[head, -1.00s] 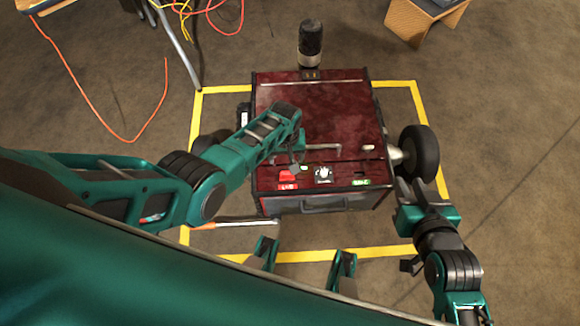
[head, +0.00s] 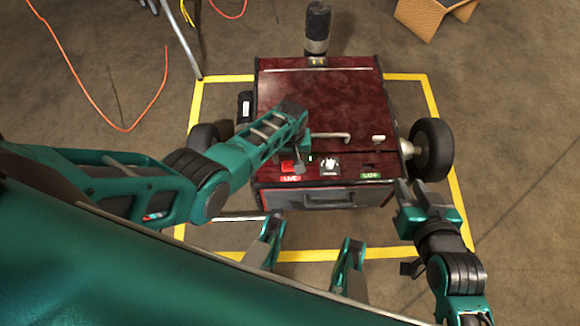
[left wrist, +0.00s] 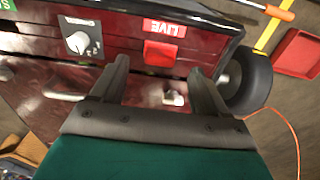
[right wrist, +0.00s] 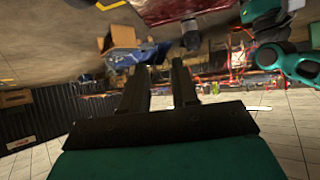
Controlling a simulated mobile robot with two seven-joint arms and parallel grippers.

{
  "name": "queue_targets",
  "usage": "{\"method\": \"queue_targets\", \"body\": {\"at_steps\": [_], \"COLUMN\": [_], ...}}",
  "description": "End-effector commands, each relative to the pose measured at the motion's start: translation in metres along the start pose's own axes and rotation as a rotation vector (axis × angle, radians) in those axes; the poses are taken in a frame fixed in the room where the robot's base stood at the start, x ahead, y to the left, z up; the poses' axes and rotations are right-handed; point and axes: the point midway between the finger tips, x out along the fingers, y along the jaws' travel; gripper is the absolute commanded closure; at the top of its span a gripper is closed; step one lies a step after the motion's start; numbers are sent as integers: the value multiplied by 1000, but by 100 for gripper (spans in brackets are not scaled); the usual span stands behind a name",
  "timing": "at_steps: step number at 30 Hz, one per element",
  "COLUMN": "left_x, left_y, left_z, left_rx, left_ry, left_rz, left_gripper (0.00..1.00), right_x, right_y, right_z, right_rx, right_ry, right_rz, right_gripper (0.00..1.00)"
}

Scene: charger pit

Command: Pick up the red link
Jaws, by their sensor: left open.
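The red link (head: 287,166) is a small red block on the front panel of a dark red box (head: 325,95), beside a LIVE label. In the left wrist view the red link (left wrist: 160,53) sits just beyond and between the fingertips, not visibly touched. My left gripper (left wrist: 158,68) is open and empty, pointing at the panel. In the head view my left gripper (head: 301,162) hangs over the front edge of the box, close to the red link. My right gripper (head: 408,188) is at the box's front right corner, its fingers (right wrist: 160,68) apart and empty.
A dial (left wrist: 78,42) is beside the red link, and a green label (head: 370,176) lies farther right. A bar handle (head: 330,136) and a small knob (head: 379,139) stand on the lid. Wheels (head: 432,149) flank the box. A red tray (left wrist: 297,53) lies on the floor.

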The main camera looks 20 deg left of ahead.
Motion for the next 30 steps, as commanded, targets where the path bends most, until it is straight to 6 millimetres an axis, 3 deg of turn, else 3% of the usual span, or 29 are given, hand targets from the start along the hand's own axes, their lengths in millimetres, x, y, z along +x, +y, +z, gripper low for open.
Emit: {"method": "queue_targets", "body": {"at_steps": [8, 13, 21, 30], "left_x": [34, 48, 47, 47], "left_y": [-2, -1, -1, -1], "left_z": [-6, -6, -5, -5], "left_rx": [0, 1, 1, 1], "left_ry": [0, 0, 0, 0], "left_rz": [-1, -1, -1, -1], "left_gripper": [26, 26, 26, 52], "right_x": [21, 25, 24, 24], "right_y": [-2, -7, -11, -11], "right_z": [27, 22, 16, 15], "right_rx": [7, 12, 12, 10], "right_ry": [-9, 2, 5, 8], "right_rz": [-8, -22, -32, -32], "right_gripper": [71, 71, 71, 71]}}
